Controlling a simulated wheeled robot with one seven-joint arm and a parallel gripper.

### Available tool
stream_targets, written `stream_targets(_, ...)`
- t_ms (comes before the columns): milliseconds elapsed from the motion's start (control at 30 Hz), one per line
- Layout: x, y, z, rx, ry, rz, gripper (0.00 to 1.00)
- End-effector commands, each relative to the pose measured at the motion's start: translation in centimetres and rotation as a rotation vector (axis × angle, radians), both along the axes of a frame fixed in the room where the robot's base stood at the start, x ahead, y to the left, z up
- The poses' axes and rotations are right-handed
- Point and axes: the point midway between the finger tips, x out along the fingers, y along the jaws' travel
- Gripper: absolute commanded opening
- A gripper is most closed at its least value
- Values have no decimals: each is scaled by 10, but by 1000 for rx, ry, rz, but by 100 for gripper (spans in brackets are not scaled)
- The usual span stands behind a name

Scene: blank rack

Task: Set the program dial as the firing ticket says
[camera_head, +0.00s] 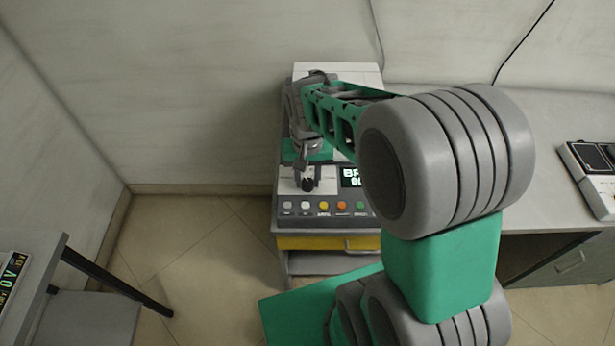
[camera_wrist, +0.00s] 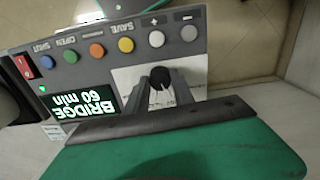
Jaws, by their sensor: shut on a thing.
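The program dial is a dark round knob (camera_wrist: 161,75) on a white plate on the machine's front panel. It also shows in the head view (camera_head: 307,185). My gripper (camera_wrist: 160,84) has its two fingers on either side of the dial and is shut on it. It shows in the head view (camera_head: 308,178), reaching down to the panel. The display (camera_wrist: 70,112) beside the dial reads "BRIDGE 60 min", upside down in the wrist view. In the head view my arm partly covers the display (camera_head: 350,176). I cannot make out a firing ticket in either view.
A row of coloured buttons (camera_wrist: 126,45) lies along the panel edge close to the dial, with a red switch (camera_wrist: 22,66) at its end. A yellow drawer front (camera_head: 310,242) is below. A bench (camera_head: 560,115) with a device (camera_head: 592,165) stands right.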

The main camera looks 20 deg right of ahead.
Motion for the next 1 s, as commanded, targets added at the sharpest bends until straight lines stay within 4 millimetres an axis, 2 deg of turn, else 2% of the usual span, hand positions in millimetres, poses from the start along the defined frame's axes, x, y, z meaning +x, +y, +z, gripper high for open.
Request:
stream_targets(500, 1, 0, 1, 0, -2, 26, 0)
stream_targets(533, 1, 0, 1, 0, -2, 26, 31)
stream_targets(767, 0, 0, 0, 0, -1, 25, 50)
stream_targets(1000, 0, 0, 1, 0, -1, 25, 51)
